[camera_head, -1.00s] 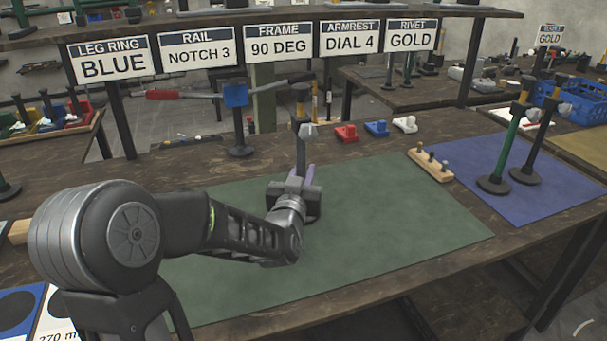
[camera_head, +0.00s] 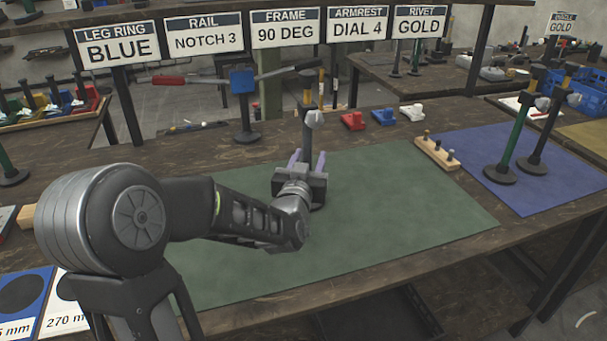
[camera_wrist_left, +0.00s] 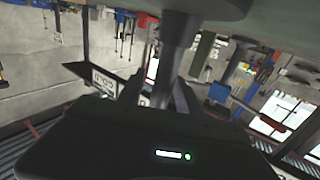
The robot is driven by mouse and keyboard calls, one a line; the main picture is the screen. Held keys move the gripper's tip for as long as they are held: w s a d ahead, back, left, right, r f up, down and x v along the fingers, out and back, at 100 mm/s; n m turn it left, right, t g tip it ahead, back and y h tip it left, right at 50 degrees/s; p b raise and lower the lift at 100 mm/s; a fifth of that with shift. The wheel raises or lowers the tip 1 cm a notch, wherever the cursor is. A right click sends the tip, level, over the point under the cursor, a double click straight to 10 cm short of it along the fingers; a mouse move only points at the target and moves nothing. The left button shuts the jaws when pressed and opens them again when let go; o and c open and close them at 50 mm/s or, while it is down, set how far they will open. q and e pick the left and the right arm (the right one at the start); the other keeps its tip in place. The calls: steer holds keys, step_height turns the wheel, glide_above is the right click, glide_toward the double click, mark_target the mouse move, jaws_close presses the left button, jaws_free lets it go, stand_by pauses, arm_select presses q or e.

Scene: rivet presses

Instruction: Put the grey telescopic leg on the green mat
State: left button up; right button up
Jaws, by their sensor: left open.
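The grey telescopic leg (camera_head: 307,138), with a yellow upper tube and a light grey knob, stands upright on the green mat (camera_head: 400,215), near the mat's back edge. Its dark round foot is mostly hidden behind my wrist. My left gripper (camera_head: 306,160) is open, with its two fingers on either side of the leg's lower part; I cannot tell whether they touch it. In the left wrist view the leg's shaft (camera_wrist_left: 179,45) and wide foot (camera_wrist_left: 210,6) show beyond the gripper. My right gripper is not in view.
A blue mat (camera_head: 530,185) at the right holds a green leg (camera_head: 517,140) and a dark leg (camera_head: 545,135). A wooden block with pegs (camera_head: 437,154) lies between the mats. Red, blue and white parts (camera_head: 383,117) sit behind. A blue-topped stand (camera_head: 244,105) is back left.

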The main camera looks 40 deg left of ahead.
arm_select(q)
steer(key=v, duration=0.6)
steer(key=shift+s+d, duration=0.1)
steer(key=shift+s, duration=0.1)
steer(key=s+b, duration=0.1)
steer(key=b, duration=0.4)
steer(key=shift+d+f, duration=0.1)
steer(key=shift+f, duration=0.3)
steer(key=b+v, duration=0.2)
steer(key=b, duration=0.1)
steer(key=shift+s+d+r+b, duration=0.15)
steer(key=shift+s+b, duration=0.1)
steer(key=shift+b, duration=0.15)
steer(key=shift+b+v, duration=0.7)
steer(key=shift+v, duration=0.15)
steer(key=shift+d+r, duration=0.1)
steer(key=shift+r, duration=0.2)
